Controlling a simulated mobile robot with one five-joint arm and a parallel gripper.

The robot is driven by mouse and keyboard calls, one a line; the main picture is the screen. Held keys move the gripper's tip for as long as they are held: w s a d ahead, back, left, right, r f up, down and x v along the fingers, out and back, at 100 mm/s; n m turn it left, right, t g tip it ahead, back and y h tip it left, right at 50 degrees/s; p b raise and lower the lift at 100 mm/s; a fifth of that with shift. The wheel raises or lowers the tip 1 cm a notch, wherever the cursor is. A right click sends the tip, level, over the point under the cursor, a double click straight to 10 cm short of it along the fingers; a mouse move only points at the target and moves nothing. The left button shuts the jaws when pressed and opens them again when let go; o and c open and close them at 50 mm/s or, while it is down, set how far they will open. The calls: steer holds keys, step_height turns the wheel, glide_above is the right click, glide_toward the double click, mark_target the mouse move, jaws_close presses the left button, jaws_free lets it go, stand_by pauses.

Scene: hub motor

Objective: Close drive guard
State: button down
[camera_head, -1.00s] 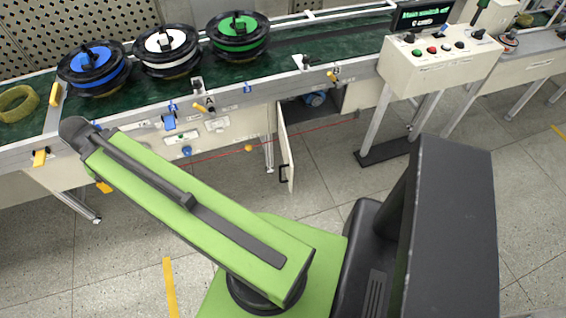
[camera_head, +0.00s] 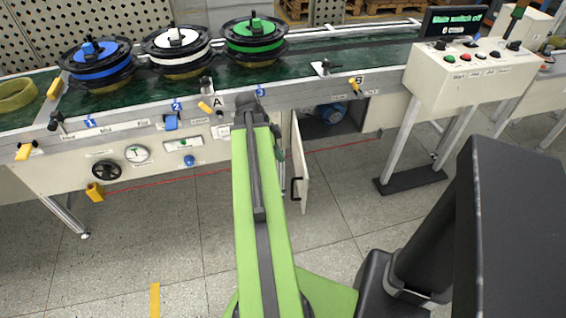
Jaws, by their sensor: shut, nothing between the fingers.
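The drive guard looks to be the pale hinged door (camera_head: 301,165) under the conveyor, just right of my green arm. It stands open, swung out toward me, with a dark handle (camera_head: 296,188) near its lower left edge. The opening behind it shows a dark compartment (camera_head: 350,112) with a blue motor (camera_head: 332,112) inside. My arm's raised dark joint is in front of the conveyor's front rail, left of the door. My gripper's fingers are not visible; the arm hides whatever lies beyond that joint.
Three wheel hubs, blue (camera_head: 95,65), white (camera_head: 177,50) and green (camera_head: 254,41), sit on the conveyor (camera_head: 375,48). A control box (camera_head: 470,75) on legs stands at right. A handwheel (camera_head: 106,170) and gauge are at left.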

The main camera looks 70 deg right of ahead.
steer(key=s+d+f+b, duration=0.3)
steer(key=s+f+b, duration=0.2)
steer(key=f, duration=0.1)
steer(key=shift+s+f, duration=0.4)
steer(key=shift+d, duration=0.1)
